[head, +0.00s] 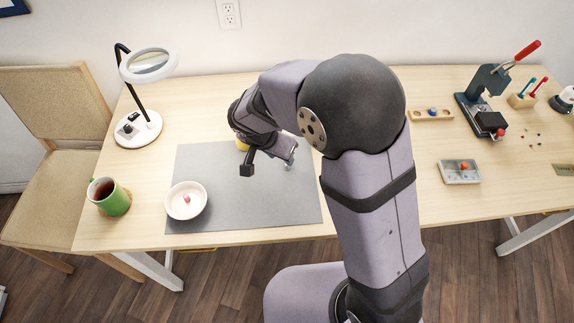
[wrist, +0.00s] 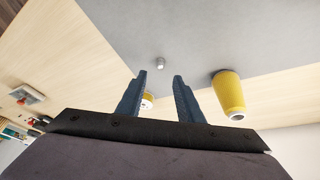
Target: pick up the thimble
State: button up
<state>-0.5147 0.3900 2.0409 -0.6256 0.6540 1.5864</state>
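The thimble (wrist: 160,64) appears to be the small silvery piece on the grey mat (wrist: 205,30) in the wrist view. It lies beyond the tips of my gripper (wrist: 160,75), roughly in line with the gap between the fingers. My gripper is open, with a clear gap and nothing held. In the head view my gripper (head: 291,156) is over the right part of the mat (head: 245,206). My arm hides part of that area, and I cannot make out the thimble surely there.
A yellow spool-like piece (wrist: 228,92) stands right of my fingers in the wrist view. A small yellow-white thing (wrist: 147,100) is partly hidden by the left finger. In the head view, a white bowl (head: 186,215), green mug (head: 117,205) and lamp (head: 137,130) are left. The mat's front is clear.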

aim_at(286, 167)
jog(key=shift+m, duration=0.6)
jog(key=shift+f, duration=0.1)
jog(key=shift+p+x, duration=0.9)
jog(key=shift+x, duration=2.7)
grip_shut()
